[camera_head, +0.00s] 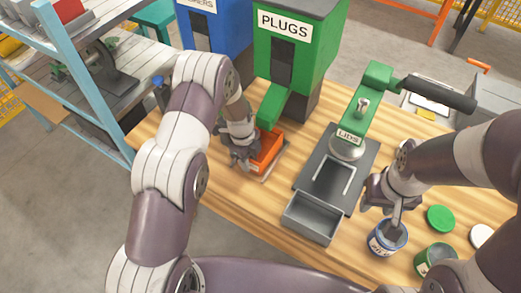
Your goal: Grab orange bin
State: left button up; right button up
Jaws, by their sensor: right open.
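The orange bin (269,149) sits on the wooden table below the green chute of the PLUGS dispenser (290,55). A pale flat plate shows under its near edge. My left gripper (241,161) is at the bin's left side, with its fingers pointing down close to the wall. The wrist hides part of the bin, and I cannot tell whether the fingers touch or grip it. My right gripper (394,216) is open, pointing down at a blue labelled can (387,241) at the table's right.
A grey LIDS press (345,150) with a green lever and open drawer (312,217) stands mid-table. A green can (434,259), a green lid (440,218) and a white lid (482,236) lie at right. A blue dispenser (218,30) and a shelf (90,85) stand at left.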

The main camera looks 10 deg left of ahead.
pick_arm(q)
jog(key=shift+f, duration=0.1)
dwell(0.3)
grip_shut()
